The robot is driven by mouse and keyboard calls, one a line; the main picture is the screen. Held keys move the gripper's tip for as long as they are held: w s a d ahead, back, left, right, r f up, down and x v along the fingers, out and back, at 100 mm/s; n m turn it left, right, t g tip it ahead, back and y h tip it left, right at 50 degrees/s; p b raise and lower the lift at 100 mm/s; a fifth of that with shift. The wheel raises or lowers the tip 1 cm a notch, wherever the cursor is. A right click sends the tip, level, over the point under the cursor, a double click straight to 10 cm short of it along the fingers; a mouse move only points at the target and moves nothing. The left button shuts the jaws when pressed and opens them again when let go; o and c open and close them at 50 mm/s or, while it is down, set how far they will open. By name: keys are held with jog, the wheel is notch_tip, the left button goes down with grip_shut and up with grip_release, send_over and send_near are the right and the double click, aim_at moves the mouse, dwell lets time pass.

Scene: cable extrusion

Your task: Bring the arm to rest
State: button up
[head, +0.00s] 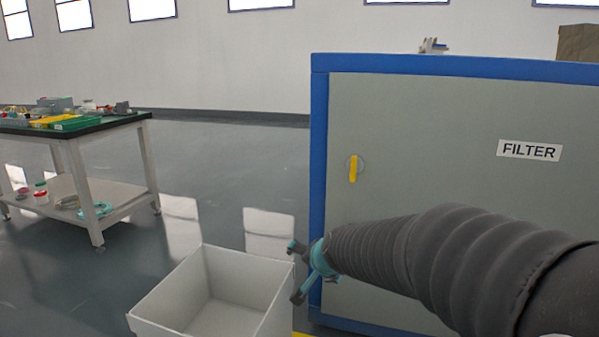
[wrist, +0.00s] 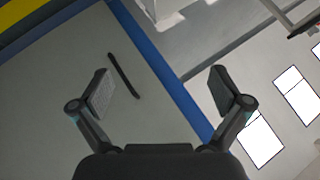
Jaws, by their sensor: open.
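My gripper (head: 297,272) is at the end of my sleeved arm, which reaches in from the lower right of the head view. Its fingers are spread and point left, in front of the cabinet's blue left edge and close to the white bin's upper right rim in the picture. In the wrist view my gripper (wrist: 166,92) has its two pads wide apart with nothing between them. Behind the pads lie a grey panel, a blue edge and a thin dark strip (wrist: 124,76).
A grey cabinet (head: 420,150) with blue frame, yellow handle (head: 353,169) and FILTER label (head: 529,150) fills the right. An open, empty-looking white bin (head: 165,325) stands on the floor. A cart (head: 135,120) with tools stands at left. Floor between cart and cabinet is clear.

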jog(key=s+d+r+n+g+h+p, duration=0.1)
jog(key=s+d, duration=0.3)
jog(key=s, duration=0.5)
jog(key=s+d+r+n+g+h+p, duration=0.1)
jog(key=s+d+r+n, duration=0.1)
jog(key=s, duration=0.8)
jog(key=s+d+r+n+g+h+p, duration=0.1)
jog(key=s+d+r+n, duration=0.1)
jog(key=s+d, duration=0.5)
jog(key=s, duration=0.3)
jog(key=shift+s+n+g, duration=0.25)
jog(key=shift+n+g, duration=0.05)
jog(key=shift+n, duration=0.1)
jog(key=shift+r, duration=0.1)
